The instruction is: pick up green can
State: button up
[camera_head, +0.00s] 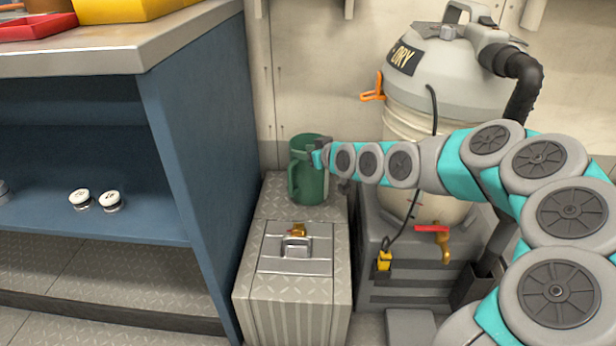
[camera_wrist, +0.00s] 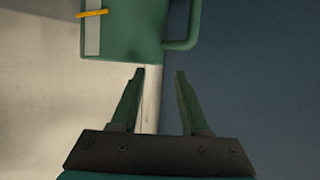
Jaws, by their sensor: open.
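The green can (camera_head: 311,185) is a dark green, mug-like container with a side handle. It stands upright on the back of a grey metal box (camera_head: 290,298) in the head view. In the wrist view the can (camera_wrist: 130,35) is at the top, with its handle on the right and a pale strip with an orange band on the left. My gripper (camera_head: 318,157) reaches in from the right and overlaps the can's upper right side in the head view. In the wrist view my gripper (camera_wrist: 160,72) is open, nothing is between its fingers, and the can appears just beyond the tips.
A blue shelf unit (camera_head: 190,130) stands close on the left, with two white-topped jars (camera_head: 96,201) inside. A large grey and cream wet/dry vacuum (camera_head: 440,90) stands to the right, with a black hose. A pale wall is right behind the can. The box has a latch (camera_head: 296,243) on top.

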aim_at(305, 174)
jog(key=x, duration=0.4)
jog(key=shift+w+f+b, duration=0.15)
jog(key=shift+f+b, duration=0.2)
jog(key=shift+f, duration=0.1)
jog(key=shift+x, duration=0.85)
jog(key=shift+w+d+r, duration=0.1)
jog(key=shift+w+r, duration=0.05)
grip_shut()
dwell(0.5)
